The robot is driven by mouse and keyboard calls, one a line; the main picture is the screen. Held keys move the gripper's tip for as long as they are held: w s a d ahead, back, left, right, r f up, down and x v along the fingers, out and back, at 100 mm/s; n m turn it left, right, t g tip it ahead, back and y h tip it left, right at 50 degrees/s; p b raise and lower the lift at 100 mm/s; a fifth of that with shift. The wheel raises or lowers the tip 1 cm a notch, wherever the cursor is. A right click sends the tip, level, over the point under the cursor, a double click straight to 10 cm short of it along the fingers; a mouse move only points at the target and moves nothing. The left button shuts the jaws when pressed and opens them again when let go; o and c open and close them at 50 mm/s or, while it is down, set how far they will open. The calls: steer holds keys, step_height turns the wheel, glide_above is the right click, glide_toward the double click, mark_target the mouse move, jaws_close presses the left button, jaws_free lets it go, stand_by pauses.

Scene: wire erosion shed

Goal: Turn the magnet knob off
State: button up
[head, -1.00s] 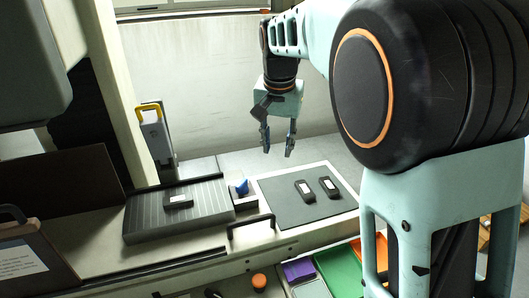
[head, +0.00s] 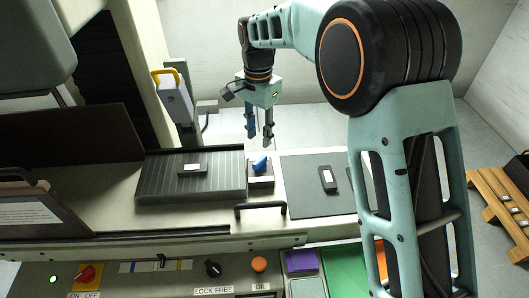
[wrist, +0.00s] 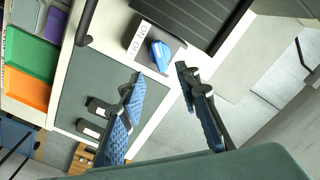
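The blue magnet knob (head: 260,164) sits on a small block at the right end of the dark ribbed magnetic chuck (head: 150,188). In the wrist view the blue knob (wrist: 160,55) shows beside a white label (wrist: 140,42) with black lettering that I cannot read surely. My gripper (head: 259,140) points down, just above and behind the knob in the head view. Its blue-padded fingers are apart with nothing between them. In the wrist view the fingertips of my gripper (wrist: 160,78) stand wide apart, with the knob beyond them, untouched as far as I can tell.
A dark block with a white label (head: 192,169) lies on the chuck. A dark mat (head: 305,195) holds similar blocks. A black handle (head: 261,207) is in front. The front panel has a red ON/OFF switch (head: 88,275) and an orange button (head: 259,264). A yellow-handled device (head: 176,98) stands behind.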

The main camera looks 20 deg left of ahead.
mark_target(260, 159)
step_height(260, 159, down, 9)
steer(key=shift+f+p, duration=0.2)
steer(key=shift+p, duration=0.4)
jaws_close()
